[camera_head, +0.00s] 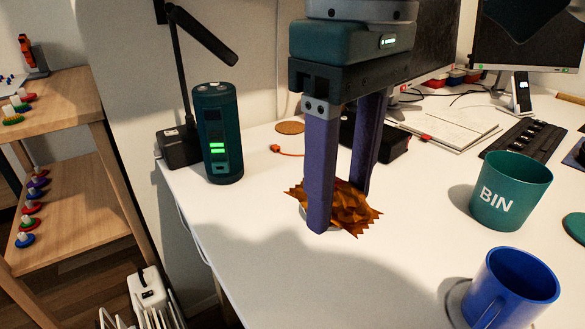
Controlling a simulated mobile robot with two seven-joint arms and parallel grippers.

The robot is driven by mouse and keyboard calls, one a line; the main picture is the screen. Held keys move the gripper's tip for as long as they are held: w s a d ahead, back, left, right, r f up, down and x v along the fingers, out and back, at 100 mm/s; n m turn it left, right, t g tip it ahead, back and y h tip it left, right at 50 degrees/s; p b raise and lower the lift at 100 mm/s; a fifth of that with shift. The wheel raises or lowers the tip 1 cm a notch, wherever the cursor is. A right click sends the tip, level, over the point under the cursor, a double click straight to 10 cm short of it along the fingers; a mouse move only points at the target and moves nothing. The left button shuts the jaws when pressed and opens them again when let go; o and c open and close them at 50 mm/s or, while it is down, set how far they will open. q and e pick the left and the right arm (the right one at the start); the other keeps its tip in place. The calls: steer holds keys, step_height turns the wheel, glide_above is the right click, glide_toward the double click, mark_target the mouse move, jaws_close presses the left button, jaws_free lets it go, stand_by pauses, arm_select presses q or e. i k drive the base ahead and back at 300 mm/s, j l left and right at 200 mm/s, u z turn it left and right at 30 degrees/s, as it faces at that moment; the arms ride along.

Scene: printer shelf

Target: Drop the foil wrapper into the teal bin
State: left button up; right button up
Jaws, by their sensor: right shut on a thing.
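The foil wrapper (352,209) is a crumpled, spiky orange-brown piece low over the white desk, in the middle of the head view. My right gripper (340,207) points down with its two purple fingers shut on the wrapper. A pale round rim shows partly behind the near finger under the wrapper; the rest of it is hidden. The teal bin (497,203), marked BIN, stands upright on the desk to the right of the gripper, apart from it. Its inside is only partly visible. My left gripper is not in view.
A blue mug (512,290) stands in front of the bin. A dark teal cylinder (219,133) with green lights and a black lamp (182,100) stand at the left. A keyboard (524,146) and papers (450,124) lie behind. The desk's front middle is clear.

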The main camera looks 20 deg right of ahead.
mark_target(506, 216)
steer(key=z, duration=1.6)
